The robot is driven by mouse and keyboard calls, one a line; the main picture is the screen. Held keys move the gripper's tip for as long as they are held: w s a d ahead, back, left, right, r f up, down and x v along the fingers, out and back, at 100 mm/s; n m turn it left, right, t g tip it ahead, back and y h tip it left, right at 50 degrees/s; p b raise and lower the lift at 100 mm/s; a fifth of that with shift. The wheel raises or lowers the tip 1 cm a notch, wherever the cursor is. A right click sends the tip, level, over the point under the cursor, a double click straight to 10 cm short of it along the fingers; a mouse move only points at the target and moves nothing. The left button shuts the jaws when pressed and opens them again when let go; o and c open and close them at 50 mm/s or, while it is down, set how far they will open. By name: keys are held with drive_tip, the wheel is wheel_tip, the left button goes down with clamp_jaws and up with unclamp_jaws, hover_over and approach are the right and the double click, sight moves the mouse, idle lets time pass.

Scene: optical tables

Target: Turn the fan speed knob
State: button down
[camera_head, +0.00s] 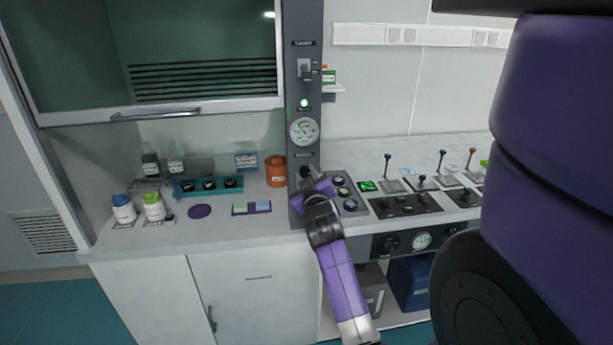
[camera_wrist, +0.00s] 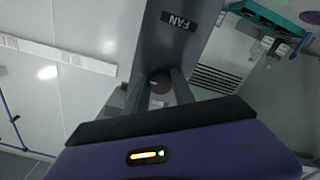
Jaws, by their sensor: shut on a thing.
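The fan speed knob (camera_wrist: 160,85) is a dark round knob on the grey column, below a label reading FAN (camera_wrist: 179,21) in the wrist view. My gripper (camera_wrist: 168,88) is shut on the knob, with one finger on each side of it. In the head view my gripper (camera_head: 306,177) is at the lower part of the grey column (camera_head: 303,90), and my purple wrist and hand hide most of the knob there.
Above are a round gauge (camera_head: 303,132), a green light (camera_head: 304,103) and a switch (camera_head: 305,69). An orange container (camera_head: 276,171) stands close left. A control panel (camera_head: 350,204) lies close right.

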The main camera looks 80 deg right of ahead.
drive_tip(key=m+b, duration=0.2)
drive_tip(key=shift+w+f+m, duration=0.1)
drive_tip(key=shift+f+m, duration=0.05)
drive_tip(key=shift+m, duration=0.25)
drive_tip(key=shift+m+b, duration=0.8)
drive_tip(key=shift+m, duration=0.6)
drive_tip(key=c, duration=1.1)
unclamp_jaws()
drive_tip(key=shift+o, duration=0.2)
